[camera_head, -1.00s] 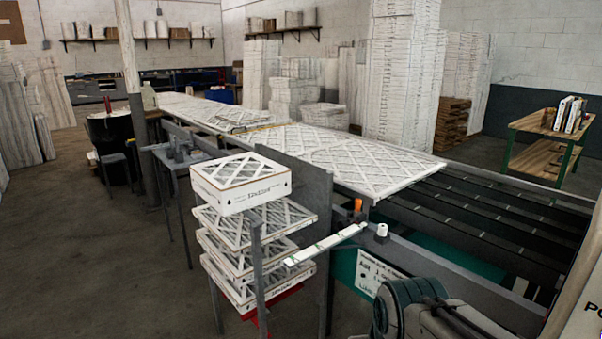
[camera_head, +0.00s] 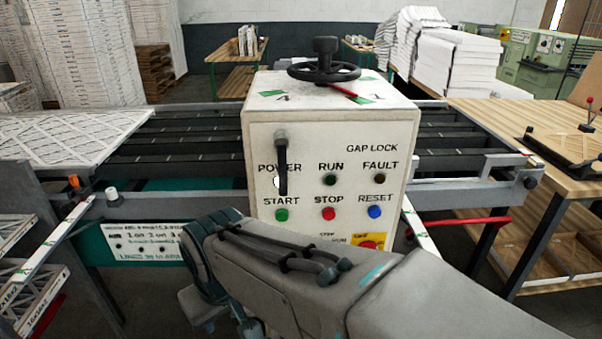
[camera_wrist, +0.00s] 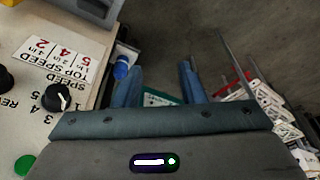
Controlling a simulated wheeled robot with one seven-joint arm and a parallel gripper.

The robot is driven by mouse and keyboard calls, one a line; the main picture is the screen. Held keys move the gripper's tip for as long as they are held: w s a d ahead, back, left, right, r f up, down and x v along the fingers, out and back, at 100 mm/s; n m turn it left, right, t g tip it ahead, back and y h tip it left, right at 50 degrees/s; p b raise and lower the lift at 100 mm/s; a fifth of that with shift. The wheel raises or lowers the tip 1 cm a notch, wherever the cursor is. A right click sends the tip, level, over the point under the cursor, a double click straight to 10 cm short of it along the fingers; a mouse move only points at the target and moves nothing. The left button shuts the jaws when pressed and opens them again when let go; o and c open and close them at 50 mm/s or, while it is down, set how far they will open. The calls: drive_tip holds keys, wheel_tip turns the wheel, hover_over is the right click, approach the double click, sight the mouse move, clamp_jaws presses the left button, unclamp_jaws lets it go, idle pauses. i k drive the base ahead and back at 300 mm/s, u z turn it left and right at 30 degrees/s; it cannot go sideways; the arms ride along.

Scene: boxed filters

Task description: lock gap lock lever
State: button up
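The white control box (camera_head: 330,230) stands in the middle of the head view, with "GAP LOCK" printed at the upper right of its front. A black upright lever (camera_head: 281,165) is on the front's left side, over the "POWER" label. On top is a black handwheel (camera_head: 324,71) with a red lever (camera_head: 342,90) beside it. I cannot tell which lever is the gap lock. In the wrist view, my gripper (camera_wrist: 161,78) has its two blue fingers apart with nothing held between them. It is beside a panel (camera_wrist: 30,90) with knobs, and no lever shows there.
Below the labels are green (camera_head: 282,215), red (camera_head: 328,213) and blue (camera_head: 375,211) buttons. A conveyor with dark rollers (camera_head: 190,140) runs behind the box. A wooden table (camera_head: 560,150) is at right. Filters (camera_head: 30,290) are stacked at lower left.

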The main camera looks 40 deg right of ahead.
sight(281, 142)
drive_tip(key=z, duration=0.45)
drive_tip(key=k, duration=0.45)
drive_tip(key=z, duration=0.2)
